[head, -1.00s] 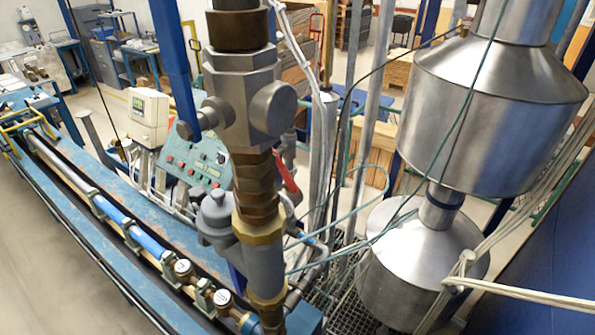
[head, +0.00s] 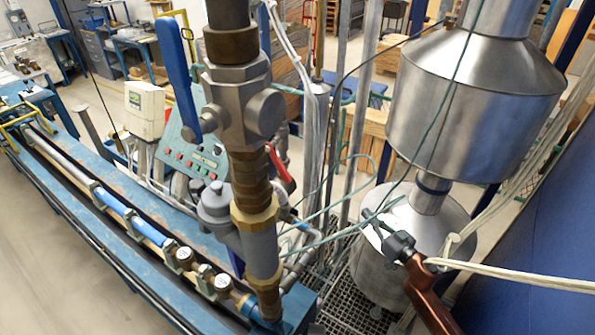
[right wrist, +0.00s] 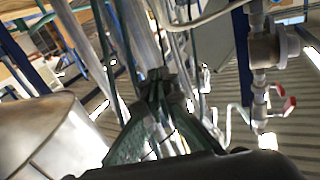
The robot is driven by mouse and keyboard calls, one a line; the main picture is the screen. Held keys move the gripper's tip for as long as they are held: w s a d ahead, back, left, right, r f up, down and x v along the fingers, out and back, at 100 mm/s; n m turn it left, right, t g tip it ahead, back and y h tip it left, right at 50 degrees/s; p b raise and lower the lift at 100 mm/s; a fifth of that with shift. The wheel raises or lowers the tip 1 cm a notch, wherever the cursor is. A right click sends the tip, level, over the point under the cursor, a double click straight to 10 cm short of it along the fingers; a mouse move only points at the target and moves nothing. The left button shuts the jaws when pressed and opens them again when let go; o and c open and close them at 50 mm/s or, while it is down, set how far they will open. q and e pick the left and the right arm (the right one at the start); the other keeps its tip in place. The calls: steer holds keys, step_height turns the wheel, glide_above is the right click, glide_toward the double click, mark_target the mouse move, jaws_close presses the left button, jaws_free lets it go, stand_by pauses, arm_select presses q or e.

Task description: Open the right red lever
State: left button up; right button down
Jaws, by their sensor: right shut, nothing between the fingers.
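A red lever (head: 280,168) shows in the head view just right of the central vertical pipe, slanting down to the right and partly hidden behind that pipe. My left gripper is out of view.
A large steel tank (head: 470,110) stands at the right, above a lower one (head: 375,270). A thick vertical pipe (head: 262,255) and a long blue lever (head: 174,70) stand left of the red lever. Thin hoses and pale cables (head: 520,276) cross near my right arm.

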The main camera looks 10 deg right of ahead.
steer(key=s+a+r+n+g+y+p, duration=0.1)
steer(key=s+a+r+n+g+y, duration=0.2)
steer(key=a+r, duration=0.7)
steer(key=s+a+r+n+y+p, duration=0.1)
steer(key=s+a+r+n+y, duration=0.35)
steer(key=r, duration=0.85)
steer(key=m+p, duration=0.1)
steer(key=p, duration=0.2)
glide_toward(285, 168)
step_height(285, 168, up, 4)
steer(key=w+a, duration=0.2)
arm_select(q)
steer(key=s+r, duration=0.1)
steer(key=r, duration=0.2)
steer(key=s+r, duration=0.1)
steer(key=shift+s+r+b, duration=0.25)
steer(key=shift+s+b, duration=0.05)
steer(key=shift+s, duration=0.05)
arm_select(e)
steer(key=shift+y, duration=0.35)
steer(key=w+a+f, duration=0.2)
steer(key=f, duration=0.1)
steer(key=shift+w+f, duration=0.1)
steer(key=shift+w, duration=0.15)
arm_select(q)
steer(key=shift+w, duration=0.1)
